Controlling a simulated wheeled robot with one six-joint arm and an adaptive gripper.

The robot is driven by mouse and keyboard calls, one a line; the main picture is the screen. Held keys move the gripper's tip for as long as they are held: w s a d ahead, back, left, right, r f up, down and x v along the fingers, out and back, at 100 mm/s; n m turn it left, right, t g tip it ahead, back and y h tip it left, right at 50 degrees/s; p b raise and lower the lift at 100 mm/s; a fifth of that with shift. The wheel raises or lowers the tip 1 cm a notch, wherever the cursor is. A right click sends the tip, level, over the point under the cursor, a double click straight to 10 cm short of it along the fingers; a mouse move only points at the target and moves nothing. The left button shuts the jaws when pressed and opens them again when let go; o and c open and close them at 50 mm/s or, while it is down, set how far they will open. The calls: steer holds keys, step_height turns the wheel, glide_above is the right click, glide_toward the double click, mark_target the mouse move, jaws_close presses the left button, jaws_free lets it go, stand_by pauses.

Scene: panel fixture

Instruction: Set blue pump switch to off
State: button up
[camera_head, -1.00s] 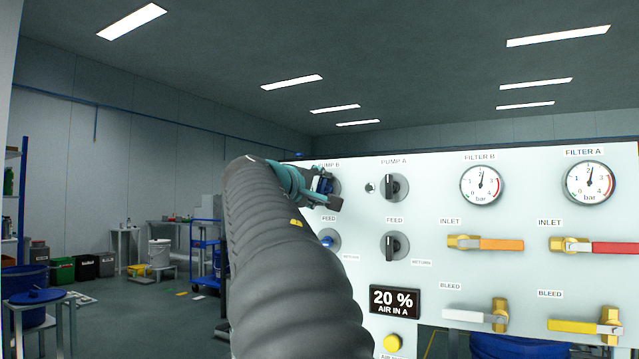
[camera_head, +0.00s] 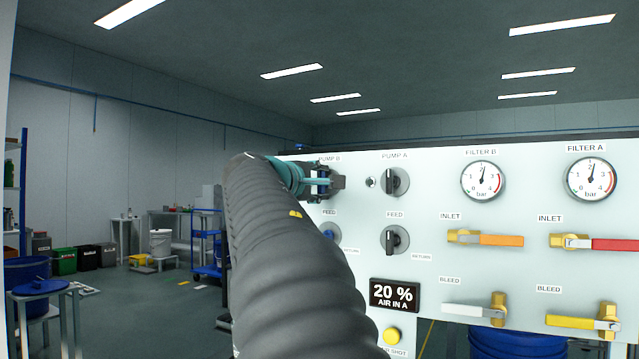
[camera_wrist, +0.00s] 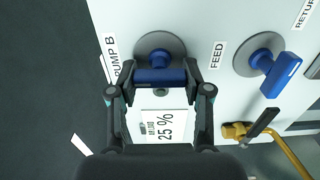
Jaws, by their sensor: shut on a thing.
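The blue pump switch is a blue knob (camera_wrist: 160,74) on a grey round plate beside the PUMP B label (camera_wrist: 110,58). My gripper (camera_wrist: 160,72) has its two fingers on either side of the knob's bar in the wrist view and is shut on it. The bar lies crosswise between the fingertips. In the head view my gripper (camera_head: 325,182) is at the panel's upper left, under the PUMP B label, and mostly hides the knob.
A second blue knob (camera_wrist: 282,76), by the FEED label, is right of my gripper in the wrist view. The black pump A switch (camera_head: 394,181) and black feed switch (camera_head: 394,240) are nearby. Gauges and valve handles, such as the orange one (camera_head: 500,240), lie further right.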

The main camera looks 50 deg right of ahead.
steer(key=o, duration=1.2)
steer(key=shift+a, duration=0.15)
steer(key=v, duration=1.1)
steer(key=shift+s+a, duration=0.1)
steer(key=shift+a, duration=0.25)
